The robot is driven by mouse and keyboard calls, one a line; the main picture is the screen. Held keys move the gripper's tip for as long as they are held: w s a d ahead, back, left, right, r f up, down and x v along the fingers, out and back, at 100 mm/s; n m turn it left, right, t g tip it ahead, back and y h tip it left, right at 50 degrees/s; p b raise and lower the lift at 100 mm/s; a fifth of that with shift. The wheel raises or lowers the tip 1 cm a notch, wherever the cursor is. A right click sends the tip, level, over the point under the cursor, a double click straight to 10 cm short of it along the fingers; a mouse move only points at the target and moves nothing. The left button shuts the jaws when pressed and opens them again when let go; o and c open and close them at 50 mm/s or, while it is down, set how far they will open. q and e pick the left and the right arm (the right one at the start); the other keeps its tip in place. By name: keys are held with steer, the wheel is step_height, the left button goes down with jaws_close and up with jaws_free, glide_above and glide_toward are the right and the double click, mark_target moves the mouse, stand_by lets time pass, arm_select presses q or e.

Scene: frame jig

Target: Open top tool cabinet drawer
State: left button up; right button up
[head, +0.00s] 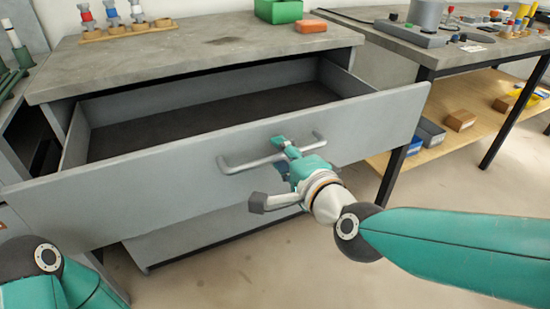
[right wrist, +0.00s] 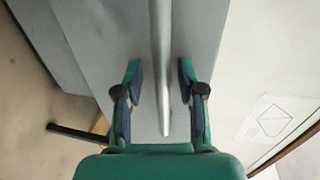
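The top drawer (head: 210,160) of the grey tool cabinet (head: 200,58) stands pulled well out, and its dark inside (head: 210,115) looks empty. Its bar handle (head: 245,163) runs across the front panel. My right gripper (head: 284,155) is at the handle. In the right wrist view the handle (right wrist: 160,50) passes between the two spread fingers of the right gripper (right wrist: 160,78), with a gap on each side. My left arm shows only in part at the lower left, and its gripper is out of view.
A green bin (head: 279,11), an orange block (head: 313,26) and a wooden rack (head: 128,30) stand on the cabinet top. A workbench (head: 480,50) with a lower shelf (head: 455,135) stands at the right. The floor (head: 420,285) in front is clear.

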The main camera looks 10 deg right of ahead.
steer(key=shift+s+d+r, duration=0.2)
steer(key=shift+s, duration=0.35)
steer(key=v, duration=1)
steer(key=shift+s, duration=0.4)
steer(key=shift+d+f, duration=0.1)
steer(key=shift+d, duration=0.1)
